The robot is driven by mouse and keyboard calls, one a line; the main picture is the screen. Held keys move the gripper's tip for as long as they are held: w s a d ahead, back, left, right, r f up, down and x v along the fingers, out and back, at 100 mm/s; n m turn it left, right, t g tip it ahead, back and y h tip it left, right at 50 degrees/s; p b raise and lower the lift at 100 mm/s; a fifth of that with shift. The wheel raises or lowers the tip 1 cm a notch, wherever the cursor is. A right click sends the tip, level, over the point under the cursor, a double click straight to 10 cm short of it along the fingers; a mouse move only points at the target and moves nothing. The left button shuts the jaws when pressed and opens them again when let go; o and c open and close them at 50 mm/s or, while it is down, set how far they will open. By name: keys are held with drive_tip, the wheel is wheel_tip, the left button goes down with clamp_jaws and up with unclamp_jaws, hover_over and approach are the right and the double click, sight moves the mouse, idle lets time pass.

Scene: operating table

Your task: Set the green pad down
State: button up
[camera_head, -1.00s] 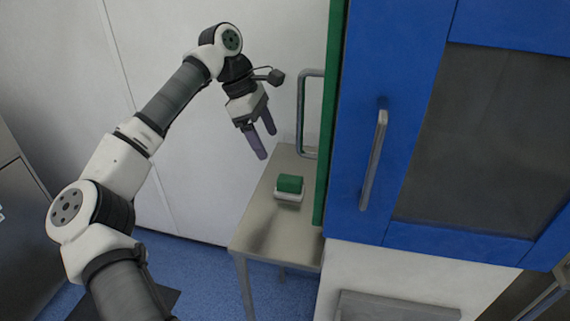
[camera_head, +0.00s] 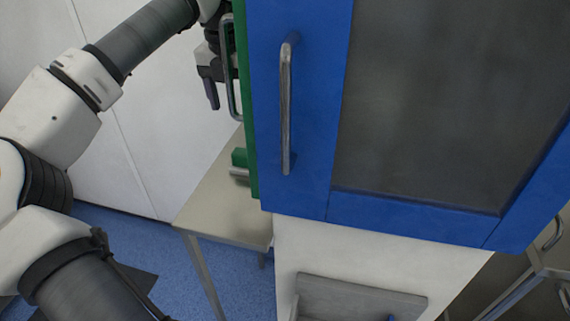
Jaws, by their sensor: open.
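A blue cabinet with a dark glass panel (camera_head: 440,100) and a metal handle (camera_head: 286,105) fills the right. A green door (camera_head: 245,110) with its own handle stands between me and the table's right side. The table's front left is bare. A grey ledge (camera_head: 360,298) sits low.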

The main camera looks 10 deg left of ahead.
sight(239, 166)
drive_tip(key=f, duration=0.4)
drive_tip(key=w+f, duration=0.1)
drive_tip(key=f, duration=0.8)
drive_tip(key=shift+w+f, duration=0.3)
drive_tip(key=shift+f, duration=0.05)
drive_tip(key=shift+a+r, duration=0.1)
drive_tip(key=c, duration=1.1)
